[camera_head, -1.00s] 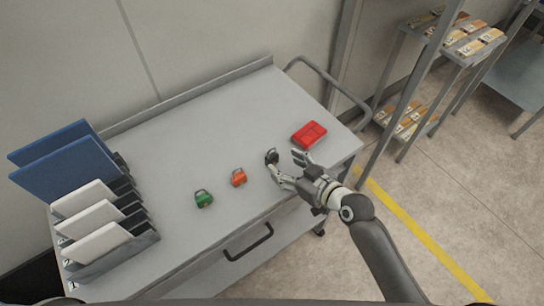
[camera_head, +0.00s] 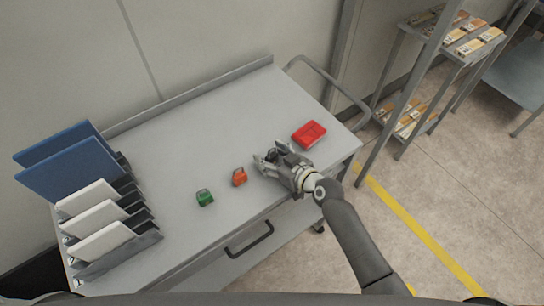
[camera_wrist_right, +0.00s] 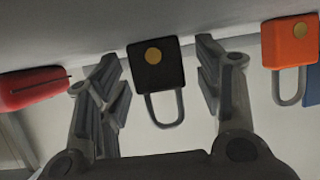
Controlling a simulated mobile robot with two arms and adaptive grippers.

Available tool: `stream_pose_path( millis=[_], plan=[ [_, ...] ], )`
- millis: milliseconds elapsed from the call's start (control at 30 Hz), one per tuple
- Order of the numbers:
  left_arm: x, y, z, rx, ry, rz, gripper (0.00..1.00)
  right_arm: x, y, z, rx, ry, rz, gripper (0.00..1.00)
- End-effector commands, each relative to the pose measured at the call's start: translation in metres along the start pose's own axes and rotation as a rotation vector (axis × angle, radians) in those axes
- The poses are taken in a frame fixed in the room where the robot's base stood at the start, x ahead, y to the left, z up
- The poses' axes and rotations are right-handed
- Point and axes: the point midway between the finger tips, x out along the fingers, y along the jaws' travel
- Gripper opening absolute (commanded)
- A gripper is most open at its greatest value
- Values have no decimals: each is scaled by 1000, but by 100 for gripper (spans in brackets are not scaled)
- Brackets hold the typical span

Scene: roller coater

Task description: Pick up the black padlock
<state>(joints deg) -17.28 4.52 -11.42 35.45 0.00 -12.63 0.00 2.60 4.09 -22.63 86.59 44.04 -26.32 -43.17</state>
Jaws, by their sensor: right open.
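The black padlock (camera_wrist_right: 157,72) shows in the right wrist view between the two fingers of my right gripper (camera_wrist_right: 158,85). Its grey shackle points toward the palm, and gaps show between its body and both fingers. In the head view my right gripper (camera_head: 265,161) is low over the cart top near its front edge, open, and the black padlock (camera_head: 272,155) is mostly hidden by the fingers. My left gripper does not show.
An orange padlock (camera_head: 239,177) and a green padlock (camera_head: 205,198) lie left of the gripper on the grey cart top (camera_head: 190,140). A red case (camera_head: 308,134) lies to the right. A rack with white panels (camera_head: 98,215) and blue binders (camera_head: 70,165) stands at the left.

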Motion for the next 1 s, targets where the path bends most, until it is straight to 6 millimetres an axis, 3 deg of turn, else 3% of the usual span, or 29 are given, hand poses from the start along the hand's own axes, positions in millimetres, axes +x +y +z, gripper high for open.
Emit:
stream_pose_path(
  millis=[167,567,1000],
  plan=[
    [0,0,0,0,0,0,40,0,0,0,0,0,0,61],
    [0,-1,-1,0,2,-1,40,0,0,0,-1,0,0,9],
    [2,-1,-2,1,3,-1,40,-3,0,-7,-2,3,0,8]
  ],
)
